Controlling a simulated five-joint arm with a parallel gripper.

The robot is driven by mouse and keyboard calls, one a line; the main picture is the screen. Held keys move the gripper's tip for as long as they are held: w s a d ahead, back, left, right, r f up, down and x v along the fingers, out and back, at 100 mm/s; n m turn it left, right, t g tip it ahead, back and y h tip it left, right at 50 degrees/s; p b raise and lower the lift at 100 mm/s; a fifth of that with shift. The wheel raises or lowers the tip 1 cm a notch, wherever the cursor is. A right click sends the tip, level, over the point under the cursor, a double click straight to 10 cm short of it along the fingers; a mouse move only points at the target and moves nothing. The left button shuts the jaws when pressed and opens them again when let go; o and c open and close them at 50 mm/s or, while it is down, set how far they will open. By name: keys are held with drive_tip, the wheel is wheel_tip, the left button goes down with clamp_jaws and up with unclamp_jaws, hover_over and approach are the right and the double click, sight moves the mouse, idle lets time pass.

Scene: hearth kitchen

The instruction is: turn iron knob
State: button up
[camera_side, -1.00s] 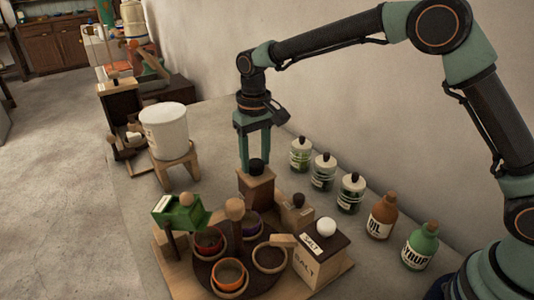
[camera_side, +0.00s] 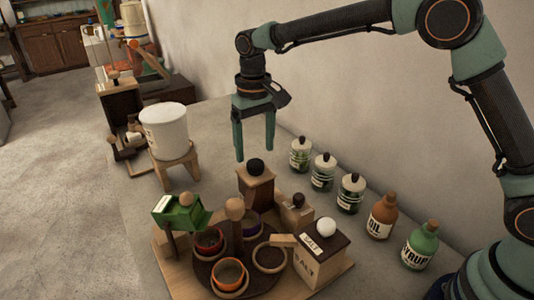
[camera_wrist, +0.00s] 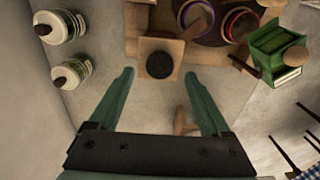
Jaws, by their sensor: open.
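The iron knob (camera_side: 256,166) is a dark round knob on top of a small wooden box (camera_side: 256,187) at the back of the wooden board. In the wrist view the knob (camera_wrist: 159,64) shows as a dark disc on the box's square top. My gripper (camera_side: 254,154) is open and empty, pointing down, with its fingertips just above the knob and apart from it. In the wrist view my gripper (camera_wrist: 159,75) has one green finger to each side of the knob's line. How far the knob is turned cannot be told.
A round tray (camera_side: 206,268) with several bowls, a green hopper (camera_side: 180,213) and a salt box (camera_side: 318,262) stand in front. Jars, an oil bottle (camera_side: 382,216) and a syrup bottle (camera_side: 420,246) line the right. A white tub (camera_side: 165,130) on a stool is left.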

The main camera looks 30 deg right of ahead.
sight(258, 163)
wheel_tip(258, 163, up, 9)
idle(0.3)
drive_tip(key=shift+f, duration=0.1)
drive_tip(key=s+d+r+t, duration=0.3)
drive_tip(key=s+d+r, duration=0.2)
drive_tip(key=s+d, duration=0.5)
drive_tip(key=s+d+f+t, duration=0.2)
drive_tip(key=s+d+f, duration=0.3)
drive_tip(key=s, duration=0.4)
drive_tip(key=shift+s+d+f+t, duration=0.3)
drive_tip(key=shift+d+f, duration=0.05)
drive_tip(key=shift+d, duration=0.05)
